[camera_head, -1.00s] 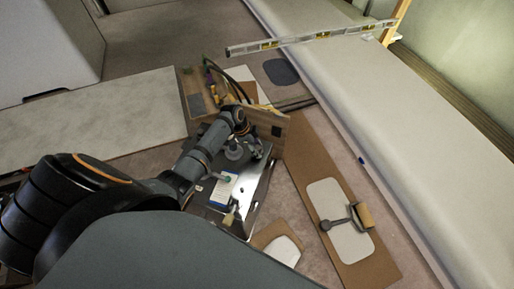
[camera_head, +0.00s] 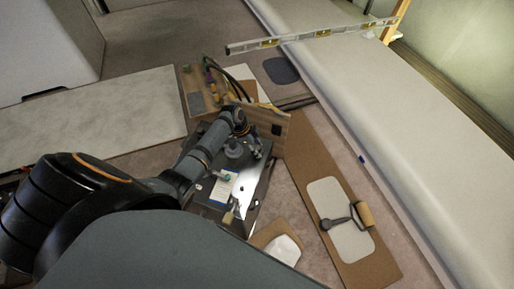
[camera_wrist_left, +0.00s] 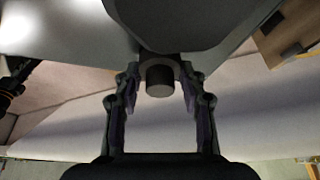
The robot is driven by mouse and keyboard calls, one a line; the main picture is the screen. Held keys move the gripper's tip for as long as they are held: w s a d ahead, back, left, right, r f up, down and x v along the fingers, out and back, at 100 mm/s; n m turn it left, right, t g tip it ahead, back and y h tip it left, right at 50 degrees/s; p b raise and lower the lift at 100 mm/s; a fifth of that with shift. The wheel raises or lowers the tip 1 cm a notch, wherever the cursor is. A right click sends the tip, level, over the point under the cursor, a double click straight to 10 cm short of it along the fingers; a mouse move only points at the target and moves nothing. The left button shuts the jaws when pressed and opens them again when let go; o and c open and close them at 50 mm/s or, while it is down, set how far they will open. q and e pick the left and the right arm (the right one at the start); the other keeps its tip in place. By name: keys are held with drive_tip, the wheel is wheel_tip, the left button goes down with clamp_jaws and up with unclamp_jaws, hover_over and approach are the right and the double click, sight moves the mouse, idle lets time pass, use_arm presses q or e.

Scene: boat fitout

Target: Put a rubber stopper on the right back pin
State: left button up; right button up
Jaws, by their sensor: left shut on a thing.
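My left gripper (camera_head: 257,147) is over the far part of a dark, shiny metal plate (camera_head: 246,195) in the head view. The right back pin cannot be made out in either view. A grey round part (camera_head: 234,150) is on the plate beside my gripper. My right gripper is not in view.
A white-and-blue card (camera_head: 222,190) lies on the plate. A wooden block (camera_head: 270,123) stands behind my gripper. A spirit level (camera_head: 300,38) rests across the long pale bench (camera_head: 400,110).

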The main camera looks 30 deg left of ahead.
use_arm(q)
drive_tip(key=o, duration=1.8)
wheel_tip(320, 180, up, 9)
drive_tip(key=p, duration=0.8)
drive_tip(key=shift+f, duration=0.25)
